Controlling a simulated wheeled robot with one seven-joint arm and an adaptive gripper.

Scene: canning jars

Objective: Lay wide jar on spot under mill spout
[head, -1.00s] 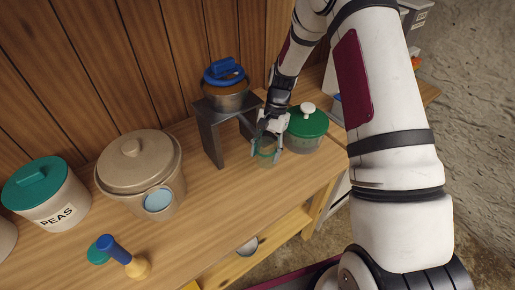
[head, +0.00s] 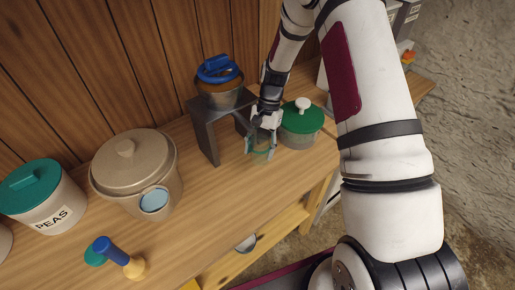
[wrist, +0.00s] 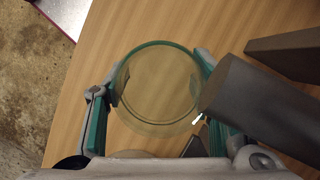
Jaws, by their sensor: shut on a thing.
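The wide jar (wrist: 158,88) is clear glass with a greenish rim; it also shows in the head view (head: 262,145). My gripper (wrist: 160,75) is shut on it, with one green-padded finger on each side. In the head view my gripper (head: 263,138) holds the jar upright, low over the counter beside the mill; I cannot tell if its base touches. The mill (head: 220,90) is a dark stand with a blue-topped hopper. A grey cylinder, apparently its spout (wrist: 255,105), is close to the jar's right rim in the wrist view. No marked spot is visible.
A green-lidded jar (head: 301,124) stands close to the right of my gripper. A large tan canister (head: 133,170), a white PEAS canister (head: 45,200) and a blue-and-yellow item (head: 118,256) stand left. The counter (head: 205,205) in front of the mill is clear.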

